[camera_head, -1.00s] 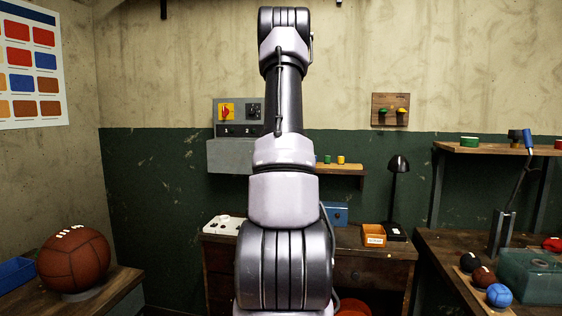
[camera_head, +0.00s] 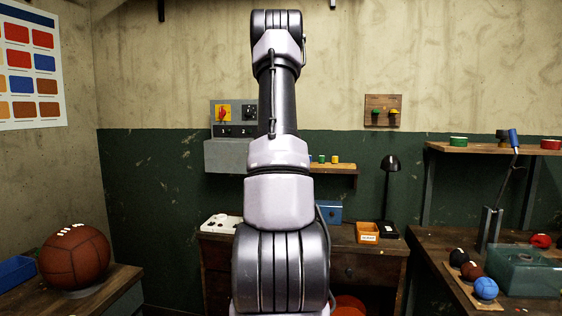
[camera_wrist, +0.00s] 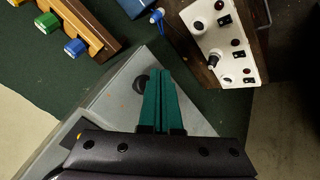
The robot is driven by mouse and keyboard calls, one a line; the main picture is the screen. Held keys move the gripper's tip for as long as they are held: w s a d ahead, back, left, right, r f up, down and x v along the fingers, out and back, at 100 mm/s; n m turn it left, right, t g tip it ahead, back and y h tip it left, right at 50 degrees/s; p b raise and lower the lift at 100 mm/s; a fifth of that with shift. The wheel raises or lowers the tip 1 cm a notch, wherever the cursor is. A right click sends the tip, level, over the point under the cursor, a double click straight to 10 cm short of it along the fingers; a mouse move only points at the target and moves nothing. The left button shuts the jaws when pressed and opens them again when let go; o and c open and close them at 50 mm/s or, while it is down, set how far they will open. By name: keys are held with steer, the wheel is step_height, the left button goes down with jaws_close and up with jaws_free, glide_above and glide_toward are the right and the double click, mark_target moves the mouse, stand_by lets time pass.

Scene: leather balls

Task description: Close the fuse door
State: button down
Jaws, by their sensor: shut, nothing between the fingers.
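The grey fuse box (camera_head: 226,155) is on the wall left of my arm in the head view, below a panel with a red and yellow switch (camera_head: 223,113). I cannot tell its door apart from the box there. In the wrist view a grey metal surface (camera_wrist: 112,108) with a black knob (camera_wrist: 139,83) lies beneath my gripper. My gripper (camera_wrist: 162,75) shows two green fingers close together, shut and empty. The fingers overlap the grey surface in the picture, right beside the knob; contact cannot be told. In the head view my arm hides the gripper.
A wooden shelf (camera_head: 335,168) with coloured pieces is right of the box; it also shows in the wrist view (camera_wrist: 95,30). A white control panel (camera_wrist: 222,40) sits on the wooden cabinet below. A black lamp (camera_head: 390,165) stands right of my arm.

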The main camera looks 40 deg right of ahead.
steer(key=s+a+r, duration=0.2)
steer(key=s+r, duration=0.4)
steer(key=r, duration=0.1)
steer(key=shift+s+a+r, duration=0.25)
steer(key=shift+r, duration=0.1)
steer(key=s+a+r+m+t+y, duration=0.1)
steer(key=s+a+r, duration=0.15)
steer(key=a, duration=1.05)
steer(key=s+a+r+t+y, duration=0.15)
steer(key=a+r, duration=0.25)
steer(key=a, duration=0.9)
steer(key=s+a+f+m+y, duration=0.1)
steer(key=s+a+y, duration=0.1)
steer(key=s+a, duration=0.7)
steer(key=s+a+f+m+y, duration=0.1)
steer(key=s+a+f+y, duration=0.1)
steer(key=s+a, duration=0.7)
steer(key=a+y, duration=0.1)
steer(key=a, duration=0.3)
steer(key=shift+s+a, duration=0.15)
steer(key=shift+a, duration=0.25)
